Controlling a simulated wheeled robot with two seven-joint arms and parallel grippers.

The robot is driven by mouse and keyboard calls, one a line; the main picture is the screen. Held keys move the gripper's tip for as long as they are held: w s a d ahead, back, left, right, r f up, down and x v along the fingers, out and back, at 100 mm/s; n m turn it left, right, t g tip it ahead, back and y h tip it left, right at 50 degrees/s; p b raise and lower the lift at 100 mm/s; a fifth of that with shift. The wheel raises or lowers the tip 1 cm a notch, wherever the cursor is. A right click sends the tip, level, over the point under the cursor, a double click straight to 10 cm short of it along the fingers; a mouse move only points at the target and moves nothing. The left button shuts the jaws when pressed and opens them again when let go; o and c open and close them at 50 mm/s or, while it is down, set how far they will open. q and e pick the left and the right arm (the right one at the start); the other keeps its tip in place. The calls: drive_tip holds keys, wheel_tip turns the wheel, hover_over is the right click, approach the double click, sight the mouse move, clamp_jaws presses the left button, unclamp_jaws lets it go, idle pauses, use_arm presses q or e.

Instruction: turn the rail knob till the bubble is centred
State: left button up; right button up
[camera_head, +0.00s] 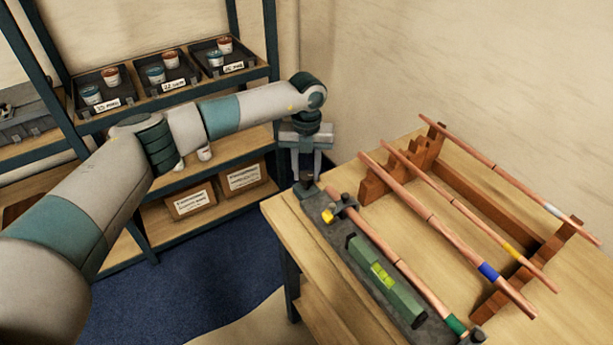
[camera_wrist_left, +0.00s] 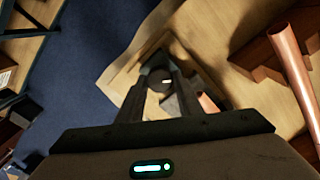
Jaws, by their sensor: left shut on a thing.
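The dark rail (camera_head: 333,240) lies along the front left edge of the wooden bench. The dark rail knob (camera_head: 305,190) is at its far end, partly hidden by my left gripper (camera_head: 304,181), which reaches down over it and is shut on it. The left wrist view shows the dark knob (camera_wrist_left: 157,73) between the fingers, with a small white mark on it. A green spirit level (camera_head: 357,249) sits along the rail, with a bright yellow-green vial (camera_head: 382,275). The bubble's place in the vial is too small to tell. My right gripper is not in view.
A copper pipe with a green band (camera_head: 456,324) runs beside the level. Several copper pipes with coloured bands rest on wooden notched racks (camera_head: 400,168) to the right. A shelf (camera_head: 235,140) with labelled trays and boxes stands at the back left.

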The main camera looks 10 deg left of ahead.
sight(307, 175)
use_arm(q)
drive_tip(key=shift+n+b, duration=0.65)
drive_tip(key=shift+n, duration=0.55)
drive_tip(key=shift+r, duration=0.1)
drive_tip(key=o, duration=1)
drive_tip(key=shift+o, duration=0.2)
drive_tip(key=shift+r, duration=0.1)
drive_tip(key=shift+r+b, duration=0.45)
drive_tip(key=shift+r, duration=0.2)
wheel_tip(307, 175, up, 16)
drive_tip(key=b, duration=0.5)
